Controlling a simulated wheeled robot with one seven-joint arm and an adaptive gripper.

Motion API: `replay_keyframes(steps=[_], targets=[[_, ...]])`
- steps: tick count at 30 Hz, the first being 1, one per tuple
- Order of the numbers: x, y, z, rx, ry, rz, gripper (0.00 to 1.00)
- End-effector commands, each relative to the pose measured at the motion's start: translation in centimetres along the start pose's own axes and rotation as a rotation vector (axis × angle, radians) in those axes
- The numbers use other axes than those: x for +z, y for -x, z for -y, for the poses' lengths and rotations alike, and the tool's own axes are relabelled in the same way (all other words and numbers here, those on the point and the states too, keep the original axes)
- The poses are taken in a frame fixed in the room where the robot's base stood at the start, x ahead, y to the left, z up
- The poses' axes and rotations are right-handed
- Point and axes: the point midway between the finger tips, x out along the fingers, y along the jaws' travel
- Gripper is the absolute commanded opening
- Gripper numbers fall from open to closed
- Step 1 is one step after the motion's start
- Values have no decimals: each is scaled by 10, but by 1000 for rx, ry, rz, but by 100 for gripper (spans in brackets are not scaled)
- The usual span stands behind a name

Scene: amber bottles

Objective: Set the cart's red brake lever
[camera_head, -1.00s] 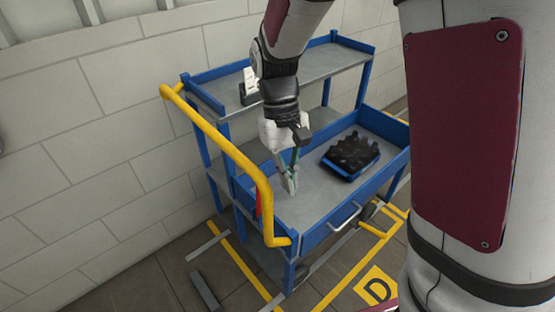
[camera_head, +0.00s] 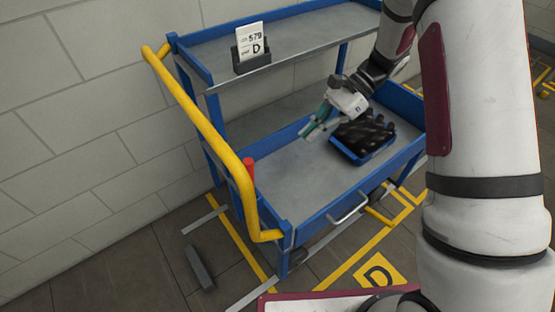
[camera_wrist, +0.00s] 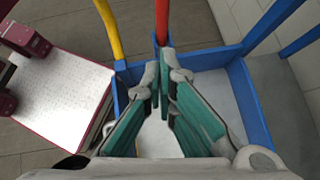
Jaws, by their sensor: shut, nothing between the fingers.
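The red brake lever (camera_head: 249,170) stands upright at the handle end of the blue cart (camera_head: 318,215), just behind the yellow push handle (camera_head: 205,120), which hides its lower part. In the wrist view the red lever (camera_wrist: 162,22) rises beyond my fingertips, at the cart's blue edge. My gripper (camera_head: 308,132) is shut and empty, with teal finger pads. It hangs over the lower tray beside the bottle bin, clearly apart from the lever. Its closed fingers also show in the wrist view (camera_wrist: 163,74).
A blue bin (camera_head: 363,157) of dark bottles sits on the tray, close to my gripper. A card holder (camera_head: 251,60) stands on the upper shelf. A block wall is behind the cart. Yellow lines and a D sign (camera_head: 378,277) mark the floor.

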Motion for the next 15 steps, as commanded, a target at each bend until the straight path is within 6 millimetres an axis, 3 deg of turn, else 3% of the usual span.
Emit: replay_keyframes(steps=[9,15], targets=[[1,-3,-1,3,3,0,0],[1,-26,-2,7,3,0,0]])
